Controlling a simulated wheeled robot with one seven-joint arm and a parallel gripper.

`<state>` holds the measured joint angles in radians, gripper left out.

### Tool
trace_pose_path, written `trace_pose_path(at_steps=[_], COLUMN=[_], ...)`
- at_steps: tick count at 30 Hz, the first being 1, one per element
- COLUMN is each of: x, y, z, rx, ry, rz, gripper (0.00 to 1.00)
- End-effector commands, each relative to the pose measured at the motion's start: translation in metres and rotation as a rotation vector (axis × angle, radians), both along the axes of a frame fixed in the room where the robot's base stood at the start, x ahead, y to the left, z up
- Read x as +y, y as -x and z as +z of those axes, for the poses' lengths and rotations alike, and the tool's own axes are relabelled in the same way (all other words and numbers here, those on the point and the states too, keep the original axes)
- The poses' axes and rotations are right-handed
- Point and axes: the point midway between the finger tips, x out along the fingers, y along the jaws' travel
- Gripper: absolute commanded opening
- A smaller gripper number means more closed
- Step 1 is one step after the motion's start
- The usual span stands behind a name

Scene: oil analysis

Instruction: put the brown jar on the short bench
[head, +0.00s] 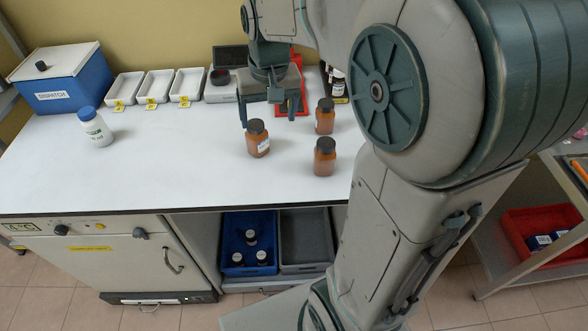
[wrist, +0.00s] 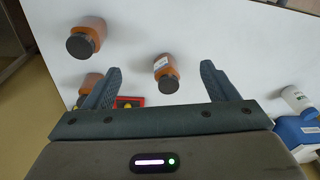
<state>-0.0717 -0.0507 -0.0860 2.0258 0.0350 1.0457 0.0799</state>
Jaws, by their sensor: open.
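Three brown jars with dark lids stand upright on the white benchtop (head: 180,165). The labelled brown jar (head: 258,143) is nearest my gripper (head: 268,118); the others are the back-right jar (head: 325,118) and the front-right jar (head: 325,160). My gripper is open and empty, just behind the labelled jar. In the wrist view this jar (wrist: 166,72) appears between the spread fingertips (wrist: 160,68), apart from both. Another brown jar (wrist: 86,37) shows at upper left, and one is partly hidden by the left finger (wrist: 90,84). I cannot tell which surface is the short bench.
A white bottle with a blue cap (head: 95,128) and a blue box with a white lid (head: 65,85) stand left. Several white trays (head: 155,87) line the back. A shelf unit (head: 530,225) with a red bin (head: 540,230) is at right. The bench's front left is clear.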

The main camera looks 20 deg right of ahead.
Motion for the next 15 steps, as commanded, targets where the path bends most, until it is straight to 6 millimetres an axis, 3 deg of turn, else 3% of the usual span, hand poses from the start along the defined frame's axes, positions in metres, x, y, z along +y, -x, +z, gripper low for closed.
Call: trace_pose_path(at_steps=[3,9,15], x=[0.0,0.001,0.0], y=[0.046,0.111,0.146], z=[0.002,-0.011,-0.026], rx=[-0.044,-0.105,-0.141], ry=[0.005,0.027,0.049], rz=[0.029,0.078,0.107], gripper=[0.8,0.8,0.8])
